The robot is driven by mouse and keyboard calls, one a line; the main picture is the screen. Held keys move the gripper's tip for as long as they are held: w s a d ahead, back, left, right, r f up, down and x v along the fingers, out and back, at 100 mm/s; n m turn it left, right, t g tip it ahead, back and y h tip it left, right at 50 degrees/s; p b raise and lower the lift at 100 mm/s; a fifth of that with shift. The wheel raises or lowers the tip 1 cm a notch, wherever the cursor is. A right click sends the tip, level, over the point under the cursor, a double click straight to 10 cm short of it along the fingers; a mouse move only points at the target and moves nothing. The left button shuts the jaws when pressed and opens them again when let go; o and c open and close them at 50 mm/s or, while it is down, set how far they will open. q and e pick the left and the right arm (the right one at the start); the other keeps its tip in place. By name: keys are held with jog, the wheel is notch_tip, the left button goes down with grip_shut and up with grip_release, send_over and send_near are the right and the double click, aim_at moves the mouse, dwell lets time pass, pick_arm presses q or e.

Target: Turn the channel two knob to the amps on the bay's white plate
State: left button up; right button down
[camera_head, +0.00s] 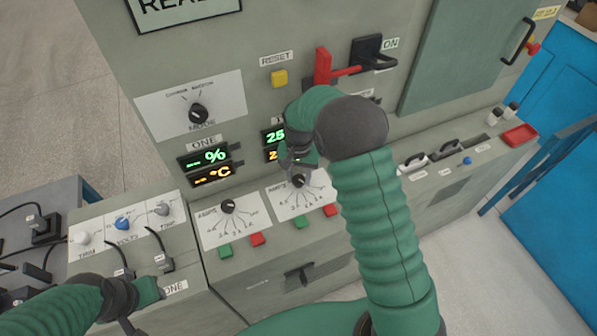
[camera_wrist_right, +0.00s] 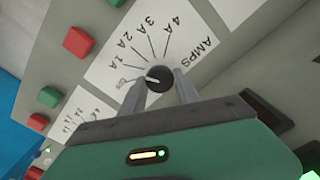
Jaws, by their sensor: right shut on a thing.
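The channel two knob is a round black knob (camera_head: 298,181) on a white AMPS plate (camera_head: 315,201) of the grey-green bay. In the right wrist view the knob (camera_wrist_right: 159,78) sits between the two grey fingers of my right gripper (camera_wrist_right: 160,84), which is shut on it. The knob's pale mark seems to point left, toward the small label beside 1A. The plate (camera_wrist_right: 120,60) also shows 2A, 3A and 4A. In the head view my right gripper (camera_head: 298,163) partly hides the knob and readout. My left gripper (camera_head: 158,293) is low at left; its jaws are unclear.
A similar channel one knob (camera_head: 227,206) is to the left, with green (camera_head: 225,252) and red (camera_head: 257,239) buttons below. A MODE knob (camera_head: 199,113), a yellow RESET button (camera_head: 279,78) and a red lever (camera_head: 323,67) are higher up. My right arm covers the panel's middle.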

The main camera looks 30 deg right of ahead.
aim_at(298, 178)
jog(key=m+p, duration=0.1)
jog(key=m, duration=0.1)
jog(key=m+p, duration=0.2)
jog(key=m, duration=0.1)
jog(key=shift+r+m, duration=0.2)
jog(key=shift+m, duration=0.1)
jog(key=m+p, duration=0.2)
jog(key=m, duration=0.3)
jog(key=shift+f+m, duration=0.1)
jog(key=shift+m, duration=0.2)
jog(key=shift+p, duration=0.3)
jog(key=c, duration=0.9)
grip_release()
jog(key=shift+a, duration=0.1)
notch_tip(298, 178, up, 12)
jog(key=shift+b, duration=0.4)
